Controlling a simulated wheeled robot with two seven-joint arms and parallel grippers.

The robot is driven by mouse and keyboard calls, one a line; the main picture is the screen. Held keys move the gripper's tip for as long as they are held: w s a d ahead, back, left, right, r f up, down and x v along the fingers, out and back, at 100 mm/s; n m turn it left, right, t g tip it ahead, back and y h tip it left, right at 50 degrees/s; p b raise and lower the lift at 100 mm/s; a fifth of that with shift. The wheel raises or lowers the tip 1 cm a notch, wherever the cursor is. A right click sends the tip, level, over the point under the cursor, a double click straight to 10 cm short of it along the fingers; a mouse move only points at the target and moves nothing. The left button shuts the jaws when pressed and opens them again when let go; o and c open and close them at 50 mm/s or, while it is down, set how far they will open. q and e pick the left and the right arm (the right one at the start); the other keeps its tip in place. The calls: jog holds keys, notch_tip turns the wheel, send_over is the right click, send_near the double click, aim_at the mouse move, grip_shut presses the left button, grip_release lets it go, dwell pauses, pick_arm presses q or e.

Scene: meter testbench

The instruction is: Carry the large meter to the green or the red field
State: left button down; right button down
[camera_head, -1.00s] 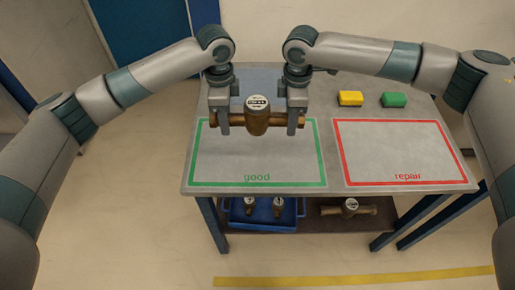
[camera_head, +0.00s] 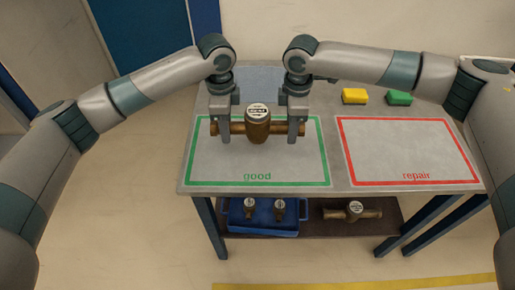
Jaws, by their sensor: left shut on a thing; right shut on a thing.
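The large meter (camera_head: 257,125) is a bronze pipe body with a round white dial facing up. It lies level between my two grippers, over the back half of the green field (camera_head: 257,168) marked "good". My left gripper (camera_head: 224,138) is shut on its left pipe end. My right gripper (camera_head: 293,137) is shut on its right pipe end. I cannot tell for sure whether the meter touches the table top. The red field (camera_head: 405,150) marked "repair" lies to the right and is empty.
A yellow block (camera_head: 354,96) and a green block (camera_head: 398,98) lie at the table's back right. On the lower shelf (camera_head: 317,228) stand a blue crate (camera_head: 263,227) with two small meters and another bronze meter (camera_head: 354,211). The green field's front part is clear.

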aim_at(229, 147)
pick_arm(q)
jog(key=shift+f+b, duration=0.3)
jog(key=shift+b, duration=0.05)
pick_arm(e)
jog(key=shift+f, duration=0.25)
